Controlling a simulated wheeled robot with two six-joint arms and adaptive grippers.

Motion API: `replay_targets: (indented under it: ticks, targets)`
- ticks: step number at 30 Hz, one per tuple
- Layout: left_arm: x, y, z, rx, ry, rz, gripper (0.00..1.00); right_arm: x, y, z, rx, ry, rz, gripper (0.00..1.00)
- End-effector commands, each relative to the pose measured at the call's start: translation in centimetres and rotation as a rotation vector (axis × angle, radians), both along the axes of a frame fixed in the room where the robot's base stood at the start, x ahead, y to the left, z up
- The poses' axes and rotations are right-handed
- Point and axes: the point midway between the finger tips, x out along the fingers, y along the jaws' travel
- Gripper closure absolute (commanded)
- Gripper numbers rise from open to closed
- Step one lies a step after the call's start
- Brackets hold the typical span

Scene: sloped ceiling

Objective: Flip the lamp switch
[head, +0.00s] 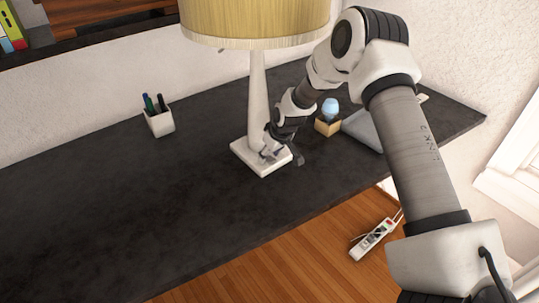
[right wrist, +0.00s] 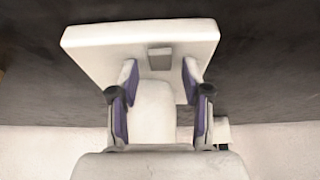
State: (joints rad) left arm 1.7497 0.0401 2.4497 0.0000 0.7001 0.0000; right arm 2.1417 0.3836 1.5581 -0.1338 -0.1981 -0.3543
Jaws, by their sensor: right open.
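The lamp has a pale yellow shade (head: 255,18), a white stem (head: 257,95) and a square white base (head: 262,167) on the dark desk. In the right wrist view, a small grey switch (right wrist: 159,58) sits on the lamp base (right wrist: 100,38). My right gripper (head: 280,155) is low over the base, beside the stem. In the right wrist view, the right gripper (right wrist: 160,80) is open, with purple-padded fingers on either side of the switch and nothing held. Whether a finger touches the base I cannot tell. My left gripper is out of view.
A white pen cup (head: 160,122) stands on the desk to the left. A small wooden block with a blue bulb-shaped top (head: 328,117) and a grey flat object (head: 362,128) lie right of the lamp. A power strip (head: 373,240) is on the floor. The desk's left part (head: 90,215) is clear.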

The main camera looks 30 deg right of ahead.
Motion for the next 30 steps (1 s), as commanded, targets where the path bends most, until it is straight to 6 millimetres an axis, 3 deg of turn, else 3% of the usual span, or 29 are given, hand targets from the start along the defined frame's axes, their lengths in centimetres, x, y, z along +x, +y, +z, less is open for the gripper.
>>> replay_targets:
  ticks: [4,5,8,9,15,24,30]
  targets:
    - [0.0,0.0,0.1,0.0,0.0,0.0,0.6,0.0,0.0,0.1,0.0,0.0,0.0,0.52]
    - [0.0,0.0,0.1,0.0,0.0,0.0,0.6,0.0,0.0,0.1,0.0,0.0,0.0,0.59]
    - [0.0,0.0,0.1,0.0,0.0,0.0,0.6,0.0,0.0,0.1,0.0,0.0,0.0,0.95]
    - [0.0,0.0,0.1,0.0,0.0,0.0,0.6,0.0,0.0,0.0,0.0,0.0,0.0,1.0]
    - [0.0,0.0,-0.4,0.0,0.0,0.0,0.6,-0.1,0.0,-0.2,0.002,-0.011,-0.001,1.0]
    - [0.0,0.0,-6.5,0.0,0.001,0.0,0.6,-0.7,-0.1,-1.1,0.03,-0.226,-0.003,1.0]
    - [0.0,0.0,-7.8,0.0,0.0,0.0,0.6,-0.9,-0.1,-0.3,0.039,-0.326,-0.001,1.0]
